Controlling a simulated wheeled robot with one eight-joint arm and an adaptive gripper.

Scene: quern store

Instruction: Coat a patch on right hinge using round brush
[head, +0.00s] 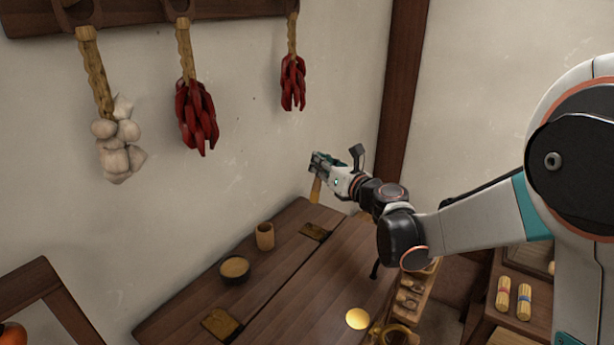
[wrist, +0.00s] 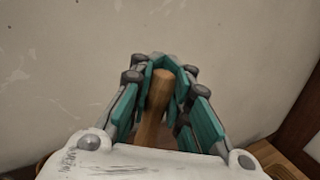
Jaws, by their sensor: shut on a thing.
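My gripper (head: 318,162) is shut on a wooden-handled tool, probably the round brush (head: 316,189), which hangs down above the far end of the dark wooden chest top. Its wooden handle (wrist: 157,105) shows between the teal fingers in the wrist view; its bristles cannot be made out. The right hinge (head: 316,232), a brass-brown plate, lies on the lid below the brush, with a visible gap between them. A second hinge plate (head: 221,323) lies nearer, at the lower left.
A wooden cup (head: 265,236) stands near the wall edge. Garlic (head: 117,150) and red chillies (head: 197,118) hang from the wall rack. A bright yellow disc (head: 357,319) is at the front. Bundled sticks (head: 503,294) lie on a shelf at right. The lid's middle is clear.

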